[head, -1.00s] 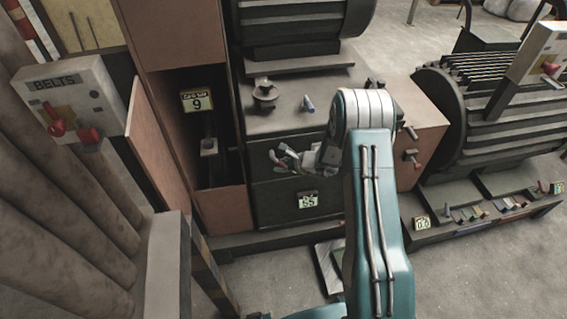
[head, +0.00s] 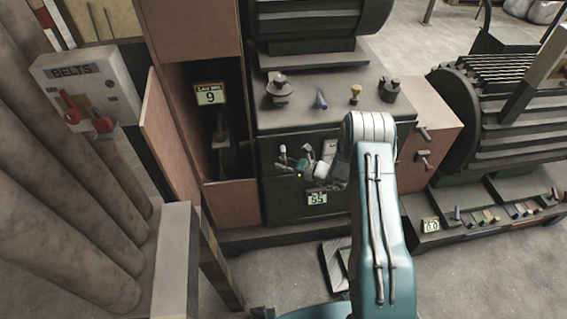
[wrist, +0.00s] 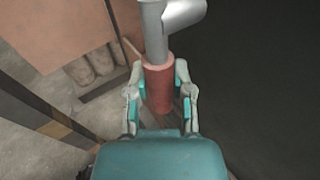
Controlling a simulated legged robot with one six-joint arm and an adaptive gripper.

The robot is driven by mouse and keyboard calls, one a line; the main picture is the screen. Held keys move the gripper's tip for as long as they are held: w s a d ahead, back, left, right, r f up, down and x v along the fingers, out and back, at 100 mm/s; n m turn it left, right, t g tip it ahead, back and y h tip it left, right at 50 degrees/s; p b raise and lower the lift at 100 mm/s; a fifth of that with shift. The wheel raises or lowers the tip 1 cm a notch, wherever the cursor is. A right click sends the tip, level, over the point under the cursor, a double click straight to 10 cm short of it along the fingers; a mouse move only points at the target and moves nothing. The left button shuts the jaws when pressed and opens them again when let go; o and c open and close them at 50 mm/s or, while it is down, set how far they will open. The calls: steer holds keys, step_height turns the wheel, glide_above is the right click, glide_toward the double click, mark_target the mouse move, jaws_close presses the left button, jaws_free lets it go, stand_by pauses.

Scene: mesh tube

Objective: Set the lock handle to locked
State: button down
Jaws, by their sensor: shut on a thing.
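In the wrist view, a lock handle with a red cylindrical grip (wrist: 158,88) and a grey metal shaft (wrist: 154,40) stands between the two fingers of my gripper (wrist: 159,100). The fingers are shut on the red grip, one on each side. The shaft runs up to a grey cross-piece at the top of that view. The handle itself is hard to make out there.
A "BELTS" box (head: 85,90) with red knobs is at left. A ribbed machine (head: 500,120) stands right.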

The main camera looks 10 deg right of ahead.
steer(key=shift+f, duration=0.2)
steer(key=c, duration=0.8)
jaws_free()
steer(key=shift+o, duration=0.2)
steer(key=shift+r, duration=0.1)
steer(key=v, duration=1.2)
steer(key=shift+w+d, duration=0.1)
